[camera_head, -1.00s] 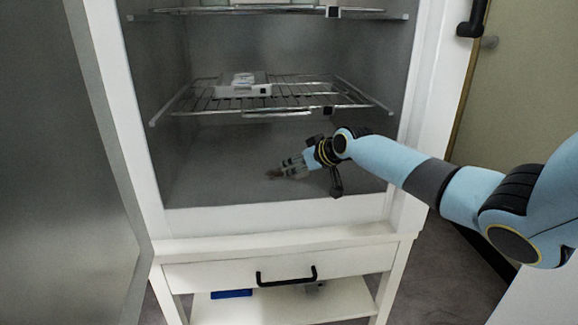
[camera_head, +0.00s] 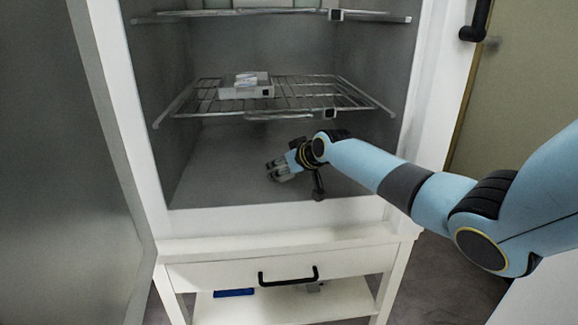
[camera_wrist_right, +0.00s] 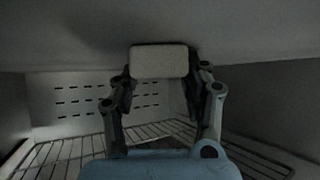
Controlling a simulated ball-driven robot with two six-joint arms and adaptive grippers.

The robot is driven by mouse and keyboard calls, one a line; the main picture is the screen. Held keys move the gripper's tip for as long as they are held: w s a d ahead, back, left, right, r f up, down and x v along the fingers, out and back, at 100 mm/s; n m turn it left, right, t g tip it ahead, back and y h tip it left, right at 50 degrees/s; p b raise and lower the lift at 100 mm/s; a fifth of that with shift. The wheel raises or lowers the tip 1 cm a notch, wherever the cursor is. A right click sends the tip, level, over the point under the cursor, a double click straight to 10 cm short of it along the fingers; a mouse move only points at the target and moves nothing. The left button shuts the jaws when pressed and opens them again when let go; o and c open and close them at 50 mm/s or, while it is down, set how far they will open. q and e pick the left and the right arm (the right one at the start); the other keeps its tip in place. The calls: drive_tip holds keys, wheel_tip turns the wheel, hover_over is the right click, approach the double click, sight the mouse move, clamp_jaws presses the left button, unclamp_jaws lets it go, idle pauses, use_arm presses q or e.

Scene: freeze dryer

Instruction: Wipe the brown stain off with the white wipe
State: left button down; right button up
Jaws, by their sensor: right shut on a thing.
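My right gripper (camera_head: 273,171) is inside the open cabinet, low over its grey floor and below the wire shelf. In the right wrist view the gripper (camera_wrist_right: 160,85) is shut on the white wipe (camera_wrist_right: 160,61), a pale block between its fingertips. The wipe is at or very near the plain grey cabinet floor (camera_wrist_right: 70,45); I cannot tell if it touches. In the head view the wipe is hidden by the gripper. I see no brown stain in either view now; the gripper and wipe may cover it. My left gripper is not in view.
A wire shelf (camera_head: 310,95) with a small white box (camera_head: 246,90) is above my right arm. The cabinet's white front sill (camera_head: 280,219) lies below the arm. The open door (camera_head: 50,170) stands at left. The cabinet floor (camera_head: 215,185) is clear.

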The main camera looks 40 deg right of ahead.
sight(299, 176)
drive_tip(key=shift+w+a, duration=0.4)
drive_tip(key=shift+a, duration=0.2)
drive_tip(key=shift+w+a, duration=0.35)
drive_tip(key=shift+a, duration=0.25)
drive_tip(key=shift+w+f, duration=0.1)
drive_tip(key=shift+w, duration=0.1)
drive_tip(key=shift+s+d+f, duration=0.1)
drive_tip(key=shift+s+d, duration=0.55)
drive_tip(key=shift+d, duration=0.4)
drive_tip(key=shift+s+d+r, duration=0.1)
drive_tip(key=shift+s+d, duration=0.55)
drive_tip(key=shift+d, duration=0.4)
drive_tip(key=shift+s+d+f, duration=0.1)
drive_tip(key=shift+s+d, duration=0.55)
drive_tip(key=shift+d, duration=0.4)
drive_tip(key=shift+s+d, duration=0.15)
drive_tip(key=shift+d, duration=0.2)
drive_tip(key=shift+r, duration=0.2)
drive_tip(key=shift+w+a+r, duration=0.1)
drive_tip(key=shift+w+a, duration=0.4)
drive_tip(key=shift+a, duration=0.3)
drive_tip(key=shift+w+a, duration=0.5)
drive_tip(key=shift+a, duration=0.25)
drive_tip(key=shift+w+a+p, duration=0.2)
drive_tip(key=shift+w+a, duration=0.4)
drive_tip(key=shift+a, duration=0.35)
drive_tip(key=shift+w+a+p, duration=0.15)
drive_tip(key=shift+w+a, duration=0.4)
drive_tip(key=shift+a, duration=0.4)
drive_tip(key=shift+f, duration=0.2)
